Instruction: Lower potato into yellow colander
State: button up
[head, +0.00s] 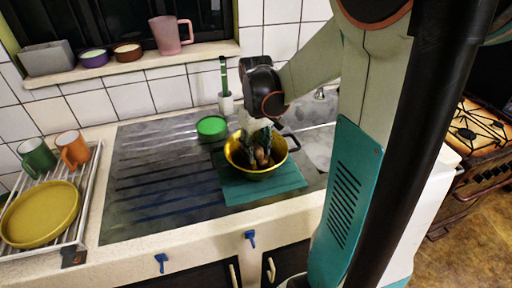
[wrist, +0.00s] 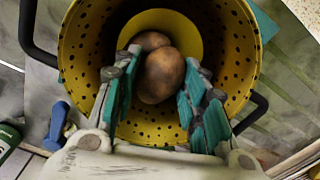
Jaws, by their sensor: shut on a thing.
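The yellow colander (head: 234,156) with dark handles stands on a teal board in the head view; its perforated wall (wrist: 82,70) fills much of the wrist view. My gripper (head: 258,145) points down into the colander from above. In the wrist view its teal-padded fingers (wrist: 157,95) are on either side of a brown potato (wrist: 162,78) and are shut on it, inside the colander's rim. A second brown potato (wrist: 149,40) shows just behind it, partly hidden. Whether the held potato touches the colander's bottom cannot be told.
The teal board (head: 290,180) lies on the dark drainer surface (head: 160,175). A green round container (head: 211,127) stands left of the colander. A dish rack with a yellow plate (head: 40,214) and mugs (head: 72,148) is at far left. The cooker (head: 480,130) is at right.

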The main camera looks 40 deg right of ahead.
jog(key=shift+f, duration=0.2)
jog(key=o, duration=1.1)
jog(key=shift+o, duration=0.2)
jog(key=shift+r, duration=0.15)
